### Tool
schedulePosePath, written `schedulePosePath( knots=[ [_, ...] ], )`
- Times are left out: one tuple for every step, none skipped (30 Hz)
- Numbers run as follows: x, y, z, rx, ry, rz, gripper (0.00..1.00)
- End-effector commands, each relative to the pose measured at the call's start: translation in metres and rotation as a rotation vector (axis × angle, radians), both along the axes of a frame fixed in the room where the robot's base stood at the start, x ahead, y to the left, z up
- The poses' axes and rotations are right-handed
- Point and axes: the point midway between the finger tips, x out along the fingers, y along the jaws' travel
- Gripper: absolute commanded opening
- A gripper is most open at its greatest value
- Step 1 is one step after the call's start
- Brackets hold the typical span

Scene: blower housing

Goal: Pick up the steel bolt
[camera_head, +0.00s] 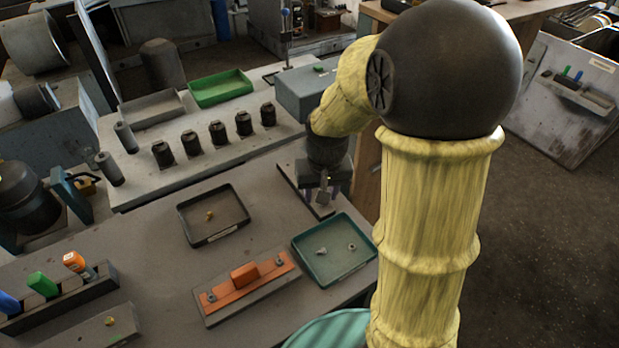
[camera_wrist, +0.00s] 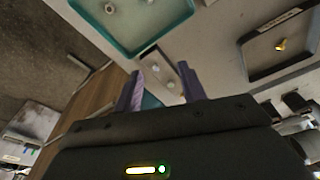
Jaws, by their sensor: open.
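The teal tray (camera_head: 312,277) holds two small grey metal pieces. The left one (camera_head: 321,251) looks like the steel bolt, lying down; the right one (camera_head: 351,246) looks like a nut. My gripper (camera_head: 322,200) is above and behind the teal tray, apart from both pieces. In the wrist view my gripper (camera_wrist: 161,88) has its purple fingers spread with nothing between them. The teal tray (camera_wrist: 150,42) is at the top left there, with one grey piece (camera_wrist: 109,9) near the picture's edge.
A dark tray (camera_head: 214,237) with a brass piece (camera_head: 210,215) lies left of the teal tray. An orange part on a grey plate (camera_head: 248,285) lies in front. Black cylinders (camera_head: 218,134) stand on the raised ledge behind. A narrow plate (camera_head: 293,168) lies under my gripper.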

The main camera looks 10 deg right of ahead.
Motion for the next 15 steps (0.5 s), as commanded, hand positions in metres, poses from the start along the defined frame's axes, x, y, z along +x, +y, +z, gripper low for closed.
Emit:
schedulePosePath(
  knots=[
    [0.02, 0.001, 0.026, 0.002, 0.019, -0.016, 0.41],
    [0.03, 0.001, 0.033, 0.003, 0.032, -0.026, 0.41],
    [0.044, 0.002, 0.042, 0.005, 0.048, -0.042, 0.41],
    [0.054, 0.002, 0.049, 0.006, 0.06, -0.052, 0.41],
    [0.063, 0.002, 0.055, 0.007, 0.072, -0.062, 0.41],
    [0.075, 0.003, 0.062, 0.008, 0.088, -0.076, 0.41],
    [0.083, 0.003, 0.066, 0.008, 0.098, -0.085, 0.41],
    [0.09, 0.003, 0.07, 0.009, 0.106, -0.094, 0.41],
    [0.097, 0.004, 0.074, 0.009, 0.117, -0.103, 0.41],
    [0.102, 0.004, 0.075, 0.008, 0.124, -0.109, 0.41],
    [0.106, 0.004, 0.077, 0.009, 0.128, -0.115, 0.41],
    [0.11, 0.004, 0.078, 0.009, 0.135, -0.121, 0.41],
    [0.112, 0.004, 0.078, 0.009, 0.137, -0.124, 0.41],
    [0.113, 0.004, 0.078, 0.009, 0.139, -0.125, 0.41],
    [0.114, 0.004, 0.077, 0.009, 0.141, -0.127, 0.41]
  ],
)
